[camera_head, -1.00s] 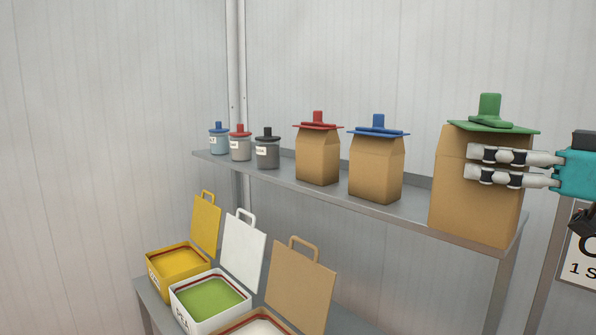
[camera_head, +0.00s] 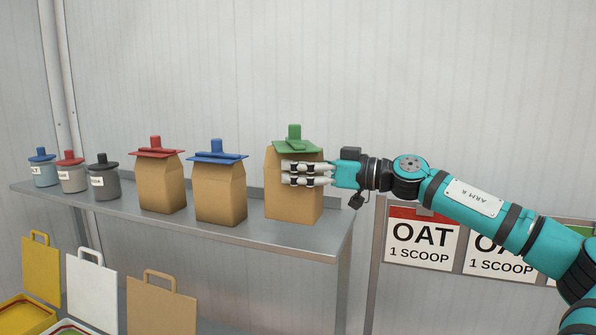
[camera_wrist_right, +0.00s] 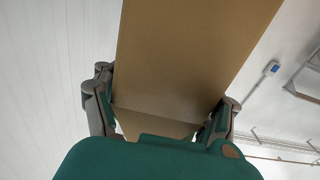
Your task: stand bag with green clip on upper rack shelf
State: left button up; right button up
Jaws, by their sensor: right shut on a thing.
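The brown paper bag with the green clip (camera_head: 293,208) is upright at the right end of the upper rack shelf (camera_head: 240,238). Its green clip (camera_head: 296,146) sits across its top. My right gripper (camera_head: 296,173) comes from the right and is shut on the bag's upper part, below the clip. The bag's base appears at the shelf surface; I cannot tell whether it bears fully on it. In the right wrist view the bag (camera_wrist_right: 190,60) fills the space between the fingers. My left gripper is out of view.
Left along the shelf stand a bag with a blue clip (camera_head: 219,190), a bag with a red clip (camera_head: 160,185) and small lidded jars (camera_head: 103,184). A gap separates the blue-clip bag from the held one. Oat signs (camera_head: 420,240) hang right.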

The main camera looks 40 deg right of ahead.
aim_at(300, 204)
jog(key=f, duration=0.1)
jog(key=f+b, duration=0.1)
jog(key=w+f, duration=0.1)
jog(key=shift+d+f, duration=0.15)
jog(key=shift+d, duration=0.1)
jog(key=shift+f, duration=0.2)
jog(key=shift+s+f+b, duration=0.1)
jog(key=shift+f+b, duration=0.1)
jog(key=shift+b, duration=0.25)
jog(key=o, duration=1.4)
jog(key=shift+r, duration=0.1)
